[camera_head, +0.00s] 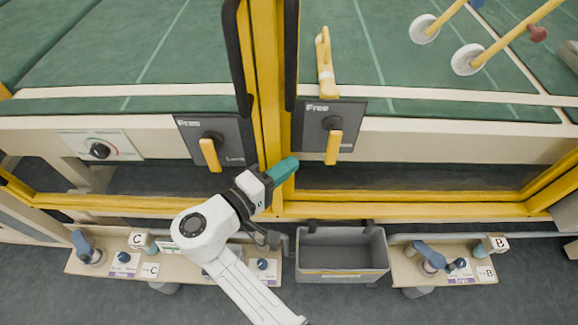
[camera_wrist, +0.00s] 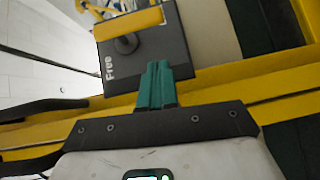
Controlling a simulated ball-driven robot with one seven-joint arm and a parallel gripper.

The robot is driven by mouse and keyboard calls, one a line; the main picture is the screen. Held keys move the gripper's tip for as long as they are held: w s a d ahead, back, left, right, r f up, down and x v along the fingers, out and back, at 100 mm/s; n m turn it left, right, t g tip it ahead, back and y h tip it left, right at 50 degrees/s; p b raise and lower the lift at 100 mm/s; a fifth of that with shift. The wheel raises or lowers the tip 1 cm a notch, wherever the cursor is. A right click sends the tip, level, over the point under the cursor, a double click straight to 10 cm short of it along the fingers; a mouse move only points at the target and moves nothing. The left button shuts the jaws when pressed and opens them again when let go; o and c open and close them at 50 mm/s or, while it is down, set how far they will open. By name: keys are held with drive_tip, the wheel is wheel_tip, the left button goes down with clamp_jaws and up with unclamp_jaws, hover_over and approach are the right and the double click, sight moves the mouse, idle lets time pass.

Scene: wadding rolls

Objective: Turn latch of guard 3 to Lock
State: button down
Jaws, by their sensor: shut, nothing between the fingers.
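Two dark latch plates show in the head view, both marked "Free" at the top. The left latch (camera_head: 210,150) has a yellow handle hanging down, slightly tilted, with "Lock" at the plate's lower right. The right latch (camera_head: 333,145) has its yellow handle hanging down. No guard number is legible. My gripper (camera_head: 288,167), with teal fingers, is shut and empty, in front of the yellow posts, below and left of the right latch and apart from it. In the wrist view, the shut fingertips (camera_wrist: 157,75) point toward a "Free" plate (camera_wrist: 165,55), which appears to be the right latch.
Yellow guard posts (camera_head: 267,90) with black grips stand between the latches. A rotary knob panel (camera_head: 98,147) is at left. A grey bin (camera_head: 341,272) hangs below, between control shelves C (camera_head: 110,263) and B (camera_head: 410,274). Open floor lies in front.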

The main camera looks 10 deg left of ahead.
drive_tip(key=b+v, duration=0.1)
drive_tip(key=v, duration=0.7)
drive_tip(key=shift+s+f+b, duration=0.2)
drive_tip(key=shift+s+b, duration=0.05)
drive_tip(key=shift+b, duration=0.05)
